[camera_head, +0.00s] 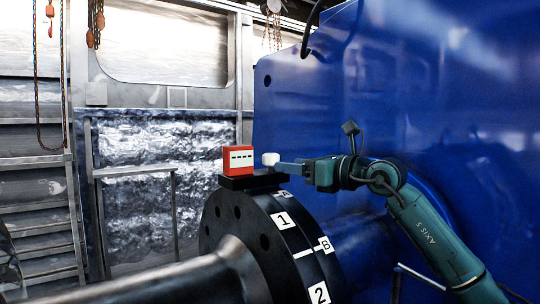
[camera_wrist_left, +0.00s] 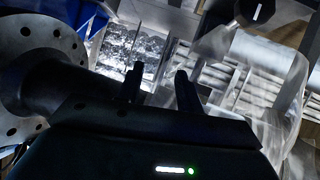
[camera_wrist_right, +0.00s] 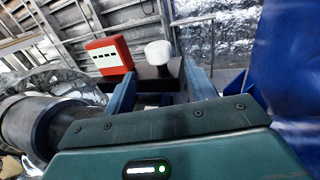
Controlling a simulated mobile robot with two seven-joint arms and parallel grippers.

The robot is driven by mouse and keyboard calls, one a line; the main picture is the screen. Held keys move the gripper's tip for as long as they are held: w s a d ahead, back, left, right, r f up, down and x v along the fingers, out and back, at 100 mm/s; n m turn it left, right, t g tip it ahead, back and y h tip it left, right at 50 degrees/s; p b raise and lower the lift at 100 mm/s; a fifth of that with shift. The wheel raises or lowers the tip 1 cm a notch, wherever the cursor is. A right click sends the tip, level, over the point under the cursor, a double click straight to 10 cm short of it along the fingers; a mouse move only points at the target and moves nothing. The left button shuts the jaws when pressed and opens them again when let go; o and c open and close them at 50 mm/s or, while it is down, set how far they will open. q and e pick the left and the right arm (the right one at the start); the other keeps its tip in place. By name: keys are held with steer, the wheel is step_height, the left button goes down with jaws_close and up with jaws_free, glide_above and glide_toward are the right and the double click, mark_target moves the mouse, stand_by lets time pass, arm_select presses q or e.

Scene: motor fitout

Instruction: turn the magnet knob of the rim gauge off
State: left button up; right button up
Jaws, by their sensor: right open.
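The rim gauge (camera_head: 238,160) is a red box with a white display face, on a black base (camera_head: 252,181) sitting on the rim of a black flange. Its white magnet knob (camera_head: 270,159) stands at the base's right end. My right gripper (camera_head: 283,165) reaches in from the right, its fingertips at the knob. In the right wrist view the open fingers (camera_wrist_right: 158,70) lie either side of the knob (camera_wrist_right: 158,52), the red gauge (camera_wrist_right: 110,56) to the left; contact cannot be told. My left gripper (camera_wrist_left: 159,68) is open and empty, seen only in its wrist view.
The black flange (camera_head: 240,225) carries number labels and bolt holes, with a thick shaft (camera_head: 170,280) running to the lower left. A large blue housing (camera_head: 400,90) stands close behind my right arm. Metal stairs (camera_head: 40,225) and hanging chains are at the left.

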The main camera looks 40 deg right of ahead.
mark_target(271, 162)
steer(key=w+p, duration=0.1)
steer(key=w, duration=0.1)
steer(key=w+p, duration=0.1)
steer(key=w, duration=0.1)
steer(key=w+a+p, duration=0.1)
steer(key=w+p, duration=0.1)
steer(key=shift+w+r, duration=0.2)
steer(key=shift+w+f, duration=0.1)
steer(key=shift+w, duration=0.3)
arm_select(q)
steer(key=shift+s+a+r+m+g, duration=0.15)
steer(key=shift+r+m, duration=0.15)
steer(key=shift+r, duration=0.35)
steer(key=shift+s+a+r+m+g, duration=0.15)
steer(key=shift+r+m, duration=0.15)
steer(key=shift+r, duration=0.3)
arm_select(e)
steer(key=shift+f, duration=0.1)
arm_select(q)
steer(key=shift+w, duration=0.1)
arm_select(e)
steer(key=shift+c, duration=0.5)
steer(key=shift+c, duration=1.4)
steer(key=c, duration=0.6)
arm_select(q)
steer(key=shift+w+d+r, duration=0.1)
steer(key=shift+w+r, duration=0.05)
steer(key=shift+r, duration=0.2)
